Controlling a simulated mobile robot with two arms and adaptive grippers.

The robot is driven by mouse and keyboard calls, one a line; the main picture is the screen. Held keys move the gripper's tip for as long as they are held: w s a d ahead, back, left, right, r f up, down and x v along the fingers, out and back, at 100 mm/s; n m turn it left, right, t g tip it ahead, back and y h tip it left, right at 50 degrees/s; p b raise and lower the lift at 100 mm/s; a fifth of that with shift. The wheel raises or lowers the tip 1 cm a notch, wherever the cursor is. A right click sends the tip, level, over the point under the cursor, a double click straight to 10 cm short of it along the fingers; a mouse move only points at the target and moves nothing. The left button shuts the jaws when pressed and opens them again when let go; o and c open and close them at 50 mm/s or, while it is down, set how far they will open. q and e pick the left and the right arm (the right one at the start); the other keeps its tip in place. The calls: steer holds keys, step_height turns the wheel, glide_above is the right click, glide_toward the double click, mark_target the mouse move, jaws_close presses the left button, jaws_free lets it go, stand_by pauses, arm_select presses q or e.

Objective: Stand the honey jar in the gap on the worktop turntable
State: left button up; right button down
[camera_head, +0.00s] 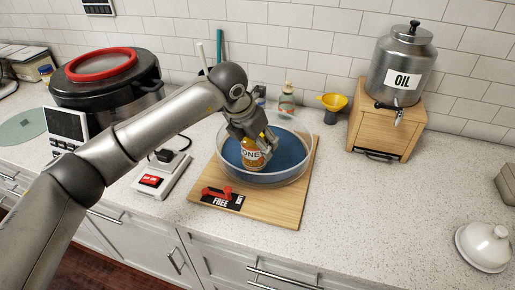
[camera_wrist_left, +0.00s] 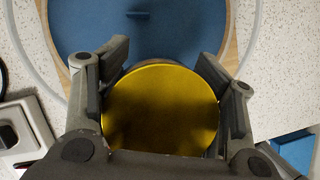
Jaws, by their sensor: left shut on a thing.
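The honey jar (camera_head: 250,158) is amber with a white label and stands roughly upright over the front-left part of the turntable. Its gold lid (camera_wrist_left: 160,110) fills the middle of the left wrist view. My left gripper (camera_head: 256,138) is shut on the jar from above, with a finger on each side of the lid (camera_wrist_left: 160,95). The turntable (camera_head: 284,176) has a blue floor and a clear raised rim; its blue floor also shows in the wrist view (camera_wrist_left: 185,35). I cannot tell whether the jar's base touches that floor. My right gripper is out of view.
The turntable sits on a wooden board (camera_head: 285,212) with a red lever (camera_head: 216,193) and a "FREE" label. Bottles (camera_head: 287,101) and a yellow funnel (camera_head: 332,102) stand behind. An oil dispenser (camera_head: 402,62) stands right, a black cooker (camera_head: 110,95) left. The right-hand worktop is mostly clear.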

mark_target(258, 151)
arm_select(q)
step_height(258, 151, down, 2)
steer(key=shift+f+p, duration=0.15)
steer(key=shift+p, duration=0.15)
steer(key=shift+f, duration=0.25)
steer(key=o, duration=1)
steer(key=shift+f, duration=0.25)
steer(key=o, duration=0.5)
steer(key=shift+r, duration=0.1)
